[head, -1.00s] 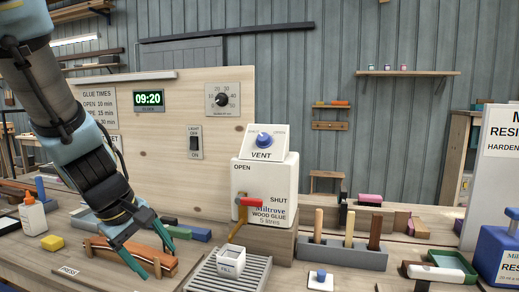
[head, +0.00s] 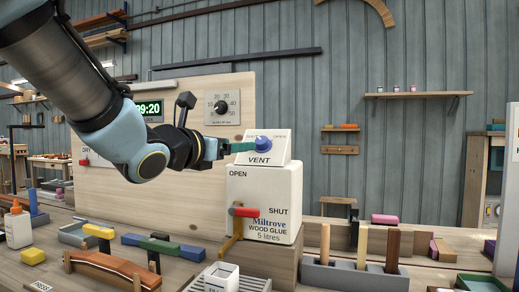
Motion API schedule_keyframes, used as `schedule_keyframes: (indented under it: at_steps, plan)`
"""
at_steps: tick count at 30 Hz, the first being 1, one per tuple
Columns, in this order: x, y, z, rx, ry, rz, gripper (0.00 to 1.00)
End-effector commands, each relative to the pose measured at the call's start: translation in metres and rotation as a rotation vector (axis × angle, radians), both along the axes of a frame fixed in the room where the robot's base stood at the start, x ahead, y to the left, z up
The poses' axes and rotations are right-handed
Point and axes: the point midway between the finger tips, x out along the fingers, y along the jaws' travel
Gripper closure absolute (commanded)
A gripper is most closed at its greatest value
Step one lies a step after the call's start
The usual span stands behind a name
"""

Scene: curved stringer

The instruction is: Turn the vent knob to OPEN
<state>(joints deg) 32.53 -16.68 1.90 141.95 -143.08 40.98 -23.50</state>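The blue vent knob (head: 263,144) sits on the sloped face of the white vent box (head: 258,159), on top of the white glue container (head: 272,190). The fingertips overlap the knob's left side in the picture. I cannot tell whether they touch or grip it, or which way the knob points.
A red tap handle (head: 245,212) sticks out from the container's front, above a white cup (head: 222,277). A tan back panel (head: 205,195) stands close behind my arm.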

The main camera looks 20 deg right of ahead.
Motion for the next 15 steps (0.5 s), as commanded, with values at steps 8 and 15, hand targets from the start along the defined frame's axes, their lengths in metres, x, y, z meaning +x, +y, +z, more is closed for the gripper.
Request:
schedule_keyframes:
  at_steps: [8, 15]
  plan:
    - [0.006, -0.006, -0.005, -0.01, 0.002, -0.002, 0.24]
    - [0.012, -0.015, -0.005, -0.008, 0.001, -0.002, 0.24]
